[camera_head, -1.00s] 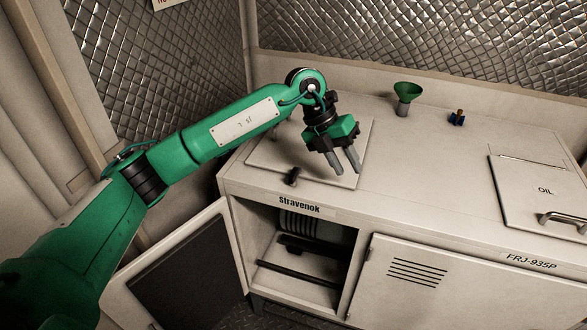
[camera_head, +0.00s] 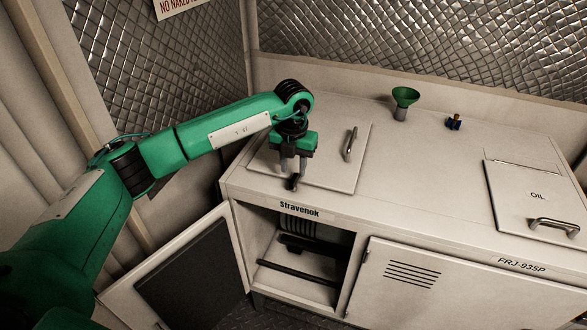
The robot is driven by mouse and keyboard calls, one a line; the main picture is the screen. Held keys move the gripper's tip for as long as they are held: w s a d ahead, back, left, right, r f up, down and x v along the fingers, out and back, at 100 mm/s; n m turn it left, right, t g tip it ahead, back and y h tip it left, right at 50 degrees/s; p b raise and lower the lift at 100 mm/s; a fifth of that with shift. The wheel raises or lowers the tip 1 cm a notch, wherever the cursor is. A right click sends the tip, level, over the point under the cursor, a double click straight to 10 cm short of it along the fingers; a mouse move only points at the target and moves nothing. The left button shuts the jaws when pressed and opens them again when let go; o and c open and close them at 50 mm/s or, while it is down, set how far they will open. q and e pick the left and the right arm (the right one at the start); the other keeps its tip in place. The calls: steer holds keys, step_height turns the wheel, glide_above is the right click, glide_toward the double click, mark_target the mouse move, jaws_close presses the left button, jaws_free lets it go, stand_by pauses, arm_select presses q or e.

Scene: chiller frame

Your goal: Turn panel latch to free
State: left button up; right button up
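The panel latch (camera_head: 292,184) is a small dark knob at the front edge of a light panel (camera_head: 336,172) on the cabinet top. The panel has a metal bar handle (camera_head: 350,144) on its right part. My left gripper (camera_head: 293,170) points down right above the latch, its two grey fingers apart. The latch shows just below and between the fingertips; I cannot tell whether they touch it. My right gripper is not in view.
An OIL lid (camera_head: 535,196) with a handle is at the right. Below, an open cabinet door (camera_head: 190,272) swings out at the left.

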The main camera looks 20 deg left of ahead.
mark_target(294, 178)
arm_select(q)
steer(key=shift+f+p, duration=0.5)
steer(key=shift+f, duration=1.4)
jaws_close()
